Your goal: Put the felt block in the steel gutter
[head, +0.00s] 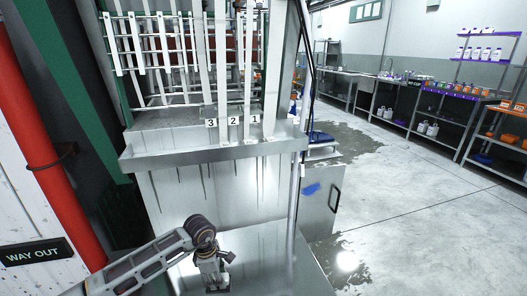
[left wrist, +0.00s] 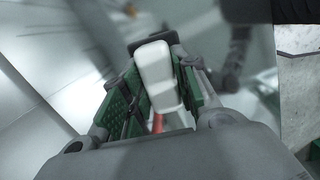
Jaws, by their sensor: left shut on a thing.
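My left gripper (head: 216,279) is low in front of the machine in the head view, below the steel gutter and close to the machine's front face. In the left wrist view, the green-padded fingers of my left gripper (left wrist: 158,88) are shut on a white block, the felt block (left wrist: 154,62). The block sticks out beyond the fingers. I cannot make it out in the head view. The steel gutter (head: 170,157) runs across the machine's front, under the white straps and the number tags 3, 2 and 1. My right gripper is not in view.
White webbing straps (head: 207,60) hang down to the gutter. A red pipe (head: 62,205) and a white panel with a WAY OUT sign (head: 36,252) stand at the left. Open concrete floor (head: 420,205), partly wet, lies to the right, with steel benches (head: 375,95) beyond.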

